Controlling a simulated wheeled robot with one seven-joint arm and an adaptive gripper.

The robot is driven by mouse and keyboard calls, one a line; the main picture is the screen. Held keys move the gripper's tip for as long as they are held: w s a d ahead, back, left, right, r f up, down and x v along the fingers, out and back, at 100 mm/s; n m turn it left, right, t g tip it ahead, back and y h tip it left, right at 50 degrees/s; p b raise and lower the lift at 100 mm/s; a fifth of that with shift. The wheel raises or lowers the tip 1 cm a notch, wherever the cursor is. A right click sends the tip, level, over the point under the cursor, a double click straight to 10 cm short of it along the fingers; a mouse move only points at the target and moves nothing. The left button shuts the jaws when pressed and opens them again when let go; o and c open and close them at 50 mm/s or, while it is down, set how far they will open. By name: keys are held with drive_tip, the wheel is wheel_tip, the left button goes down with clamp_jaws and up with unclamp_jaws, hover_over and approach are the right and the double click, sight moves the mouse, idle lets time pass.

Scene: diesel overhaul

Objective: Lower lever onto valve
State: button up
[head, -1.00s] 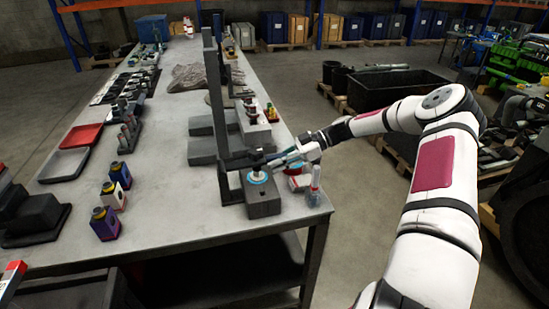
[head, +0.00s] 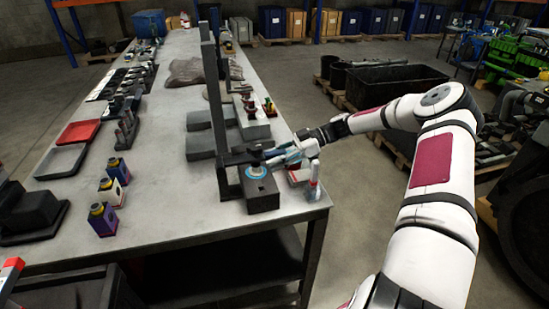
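The valve fixture is a dark grey block (head: 262,197) near the table's front right corner, with a pale blue ring (head: 256,172) on its top. A dark lever (head: 240,157) reaches right from a tall upright post (head: 216,110) and sits low over the ring. The valve itself is mostly hidden beneath the lever end. My gripper (head: 276,160) comes in from the right, with its fingers at the lever's right end, just above the block. At this size I cannot tell whether the fingers are closed on the lever.
Grey blocks (head: 202,145) lie behind the fixture. Small bottles (head: 103,219), a grey tray (head: 61,162) and a red tray (head: 78,133) are on the left. The table's middle is clear.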

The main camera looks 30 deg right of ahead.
drive_tip(key=v, duration=1.2)
drive_tip(key=shift+r, duration=0.1)
drive_tip(key=s+a+r+m+g+h, duration=0.25)
drive_tip(key=a+r+h, duration=0.35)
drive_tip(key=a, duration=0.4)
drive_tip(key=s+a+r+m+g+h, duration=0.2)
drive_tip(key=s+a+r+m+h, duration=0.15)
drive_tip(key=a+r, duration=0.5)
drive_tip(key=s+a+r+m+t+h, duration=0.1)
drive_tip(key=s+a+r+m+t, duration=0.1)
drive_tip(key=s, duration=0.5)
drive_tip(key=s+a+r+m+t+h, duration=0.2)
drive_tip(key=s+a+r+m, duration=0.1)
drive_tip(key=s, duration=0.5)
drive_tip(key=s+a+r+m+t+h, duration=0.1)
drive_tip(key=s+a+r+m+t, duration=0.1)
drive_tip(key=s, duration=0.5)
drive_tip(key=shift+s+a+r+m, duration=0.3)
drive_tip(key=shift+a+r+m, duration=0.1)
drive_tip(key=shift+a+m, duration=0.5)
